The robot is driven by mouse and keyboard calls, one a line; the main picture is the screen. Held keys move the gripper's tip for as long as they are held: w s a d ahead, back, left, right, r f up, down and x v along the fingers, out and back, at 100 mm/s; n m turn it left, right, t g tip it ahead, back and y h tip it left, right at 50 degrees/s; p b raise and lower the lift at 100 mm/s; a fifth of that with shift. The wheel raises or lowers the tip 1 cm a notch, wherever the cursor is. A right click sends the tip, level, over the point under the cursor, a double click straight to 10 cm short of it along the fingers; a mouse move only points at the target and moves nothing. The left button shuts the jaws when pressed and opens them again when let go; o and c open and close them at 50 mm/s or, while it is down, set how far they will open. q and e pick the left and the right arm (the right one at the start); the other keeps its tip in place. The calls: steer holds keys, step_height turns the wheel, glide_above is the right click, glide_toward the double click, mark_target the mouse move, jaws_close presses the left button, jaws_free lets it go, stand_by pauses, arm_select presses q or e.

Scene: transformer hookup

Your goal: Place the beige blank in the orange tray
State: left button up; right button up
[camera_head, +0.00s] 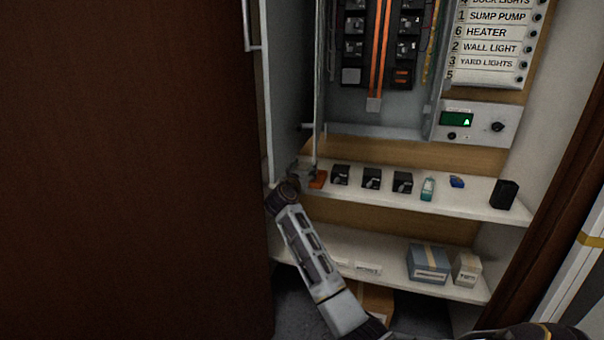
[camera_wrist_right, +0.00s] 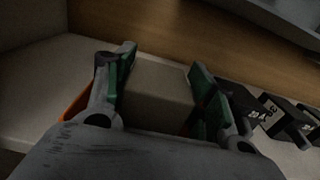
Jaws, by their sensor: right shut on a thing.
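The beige blank (camera_wrist_right: 158,88) is a plain block between the green-padded fingers of my right gripper (camera_wrist_right: 160,75) in the right wrist view. In the head view my right gripper (camera_head: 304,172) is at the left end of the upper shelf, and the blank cannot be made out there. The orange tray (camera_head: 318,179) shows beside and partly behind the gripper. In the right wrist view its orange edge (camera_wrist_right: 76,107) shows below the fingers. The blank looks to be above or in the tray; I cannot tell whether it touches the bottom. My left gripper is not in view.
Several black breakers (camera_head: 372,179) stand right of the tray on the upper shelf (camera_head: 455,203). A teal bottle-like item (camera_head: 428,189) and a black box (camera_head: 504,195) are farther right. The open panel door (camera_head: 290,90) rises close above the gripper. Boxes (camera_head: 428,264) stand on the lower shelf.

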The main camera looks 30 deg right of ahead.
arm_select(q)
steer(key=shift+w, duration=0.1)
arm_select(e)
steer(key=shift+f, duration=0.25)
steer(key=o, duration=1.2)
steer(key=shift+c, duration=0.2)
steer(key=shift+r, duration=0.2)
steer(key=shift+s+a, duration=0.35)
steer(key=shift+a, duration=0.15)
arm_select(q)
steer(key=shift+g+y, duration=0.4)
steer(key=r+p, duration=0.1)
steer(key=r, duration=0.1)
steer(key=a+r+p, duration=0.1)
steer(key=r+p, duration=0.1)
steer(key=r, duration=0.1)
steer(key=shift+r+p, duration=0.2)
steer(key=shift+p, duration=0.1)
arm_select(e)
steer(key=v, duration=1.1)
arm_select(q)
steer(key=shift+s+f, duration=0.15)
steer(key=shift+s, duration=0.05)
arm_select(e)
steer(key=shift+d, duration=0.1)
